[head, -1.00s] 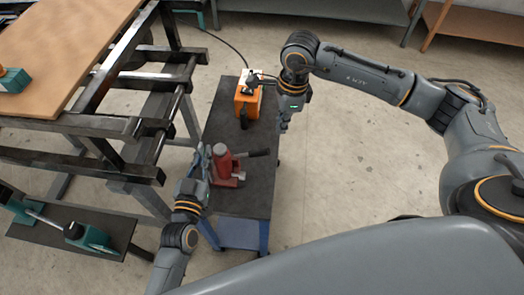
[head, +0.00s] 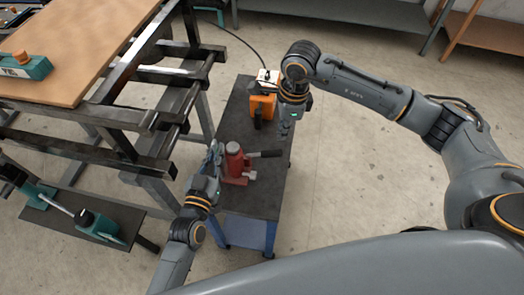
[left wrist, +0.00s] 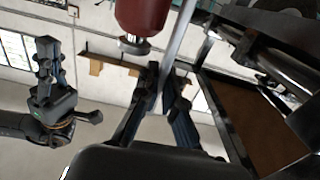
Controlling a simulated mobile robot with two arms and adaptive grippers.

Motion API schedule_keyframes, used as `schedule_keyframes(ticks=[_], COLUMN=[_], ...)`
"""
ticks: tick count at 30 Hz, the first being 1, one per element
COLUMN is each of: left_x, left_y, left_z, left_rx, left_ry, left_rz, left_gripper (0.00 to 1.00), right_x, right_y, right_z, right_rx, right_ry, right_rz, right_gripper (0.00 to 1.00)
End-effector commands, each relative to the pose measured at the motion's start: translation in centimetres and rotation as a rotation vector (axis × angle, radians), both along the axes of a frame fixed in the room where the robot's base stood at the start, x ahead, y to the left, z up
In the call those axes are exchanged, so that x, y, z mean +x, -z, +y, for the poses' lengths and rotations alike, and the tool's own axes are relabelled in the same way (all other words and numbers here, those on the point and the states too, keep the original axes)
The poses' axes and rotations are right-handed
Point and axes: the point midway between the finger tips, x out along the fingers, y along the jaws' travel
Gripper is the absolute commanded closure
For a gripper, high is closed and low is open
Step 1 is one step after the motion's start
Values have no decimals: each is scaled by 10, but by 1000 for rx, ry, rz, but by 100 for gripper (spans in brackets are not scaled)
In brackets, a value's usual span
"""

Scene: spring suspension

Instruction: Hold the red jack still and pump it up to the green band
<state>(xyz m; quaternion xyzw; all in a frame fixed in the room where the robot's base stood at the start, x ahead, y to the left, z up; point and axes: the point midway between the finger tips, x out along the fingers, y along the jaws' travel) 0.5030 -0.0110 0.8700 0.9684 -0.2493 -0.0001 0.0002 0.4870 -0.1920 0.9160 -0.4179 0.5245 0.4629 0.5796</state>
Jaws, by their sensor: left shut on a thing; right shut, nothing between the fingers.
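The red jack (head: 234,163) stands upright on the dark top of a small cart (head: 228,201). Its black lever (head: 266,154) sticks out to the right. My left gripper (head: 214,152) is at the jack's left side. In the left wrist view its fingers (left wrist: 160,78) close around a thin pale bar (left wrist: 180,35) beside the red body (left wrist: 142,14); where the bar joins the jack is hidden. My right gripper (head: 284,124) is shut and empty, above the cart's right edge, beyond the lever and apart from it. No green band can be made out.
An orange unit (head: 262,106) with a black cable stands at the cart's far end. A black steel frame with a wooden board (head: 80,50) stands close on the left. A low shelf (head: 65,218) holds teal tools. The floor right of the cart is clear.

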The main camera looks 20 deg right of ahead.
Motion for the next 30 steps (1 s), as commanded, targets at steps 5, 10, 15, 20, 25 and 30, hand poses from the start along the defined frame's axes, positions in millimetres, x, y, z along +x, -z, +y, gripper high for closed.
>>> schedule_keyframes(ticks=[5, 10, 15, 20, 25, 30], left_x=[0, 0, 0, 0, 0, 0], left_y=[-1, -1, -1, -1, -1, -1], left_z=[0, 0, 0, 0, 0, 0], left_rx=[-2, -1, -1, -1, -1, -1], left_ry=[-1, -1, 0, 0, 0, 0], left_rz=[-1, -2, -2, 0, 0, 0], left_gripper=[100, 100, 100, 100, 100, 100], right_x=[1, 1, 1, 1, 1, 2], right_y=[1, 2, 11, 31, 52, 66], right_z=[3, 3, 4, 5, 8, 9], right_rx=[-2, -2, -1, -1, -1, -2], right_ry=[2, 1, 1, 2, 1, 1], right_rz=[0, 0, 2, 3, 2, 2], right_gripper=[100, 100, 100, 100, 100, 100])
